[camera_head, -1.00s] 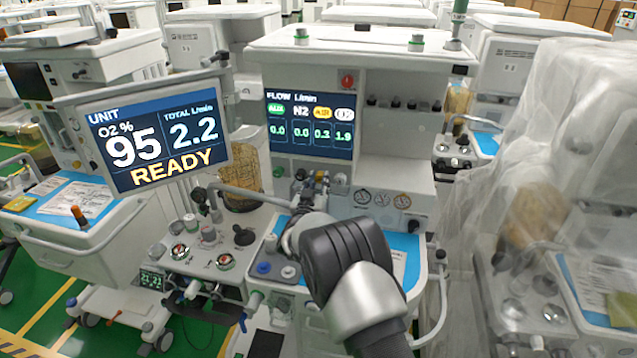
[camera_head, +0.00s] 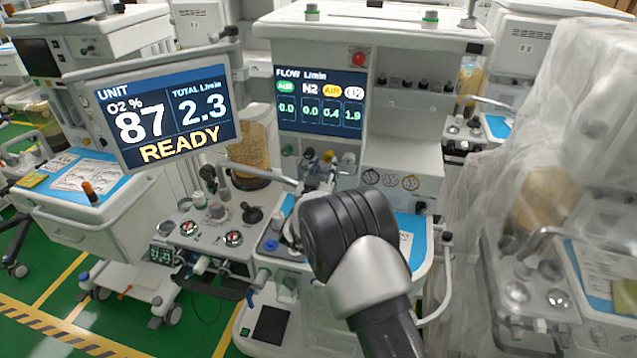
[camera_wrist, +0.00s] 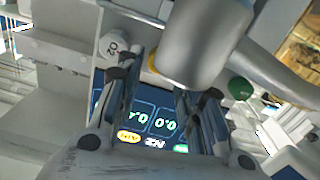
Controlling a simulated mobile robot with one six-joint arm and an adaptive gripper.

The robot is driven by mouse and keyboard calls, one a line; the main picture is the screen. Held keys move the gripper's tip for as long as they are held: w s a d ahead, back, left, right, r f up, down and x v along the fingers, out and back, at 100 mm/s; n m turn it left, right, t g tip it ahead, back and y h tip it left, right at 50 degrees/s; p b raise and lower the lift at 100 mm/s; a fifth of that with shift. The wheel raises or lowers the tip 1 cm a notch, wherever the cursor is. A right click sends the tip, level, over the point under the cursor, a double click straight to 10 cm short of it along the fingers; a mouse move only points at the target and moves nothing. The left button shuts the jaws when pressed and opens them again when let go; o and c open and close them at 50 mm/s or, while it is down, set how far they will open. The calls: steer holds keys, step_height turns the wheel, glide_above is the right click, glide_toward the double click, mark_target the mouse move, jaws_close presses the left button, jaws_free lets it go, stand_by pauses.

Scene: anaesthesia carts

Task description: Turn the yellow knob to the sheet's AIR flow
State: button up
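The yellow knob (camera_head: 347,158) shows small below the flow display in the head view. In the wrist view only a yellow edge (camera_wrist: 153,62) of it shows, mostly hidden behind a grey cylinder (camera_wrist: 205,42). My gripper (camera_wrist: 158,88) reaches up to the knob row, its two fingers apart on either side of the yellow edge. Contact with the knob is hidden.
A white O2 knob (camera_wrist: 113,45) and a green knob (camera_wrist: 240,88) flank the yellow one. The unit screen (camera_head: 152,110) reads O2 87 %, total 2.3, READY. A plastic-draped cart (camera_head: 560,200) stands close on the right. Green floor is free at lower left.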

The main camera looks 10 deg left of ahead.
steer(key=s, duration=0.8)
steer(key=shift+a, duration=0.15)
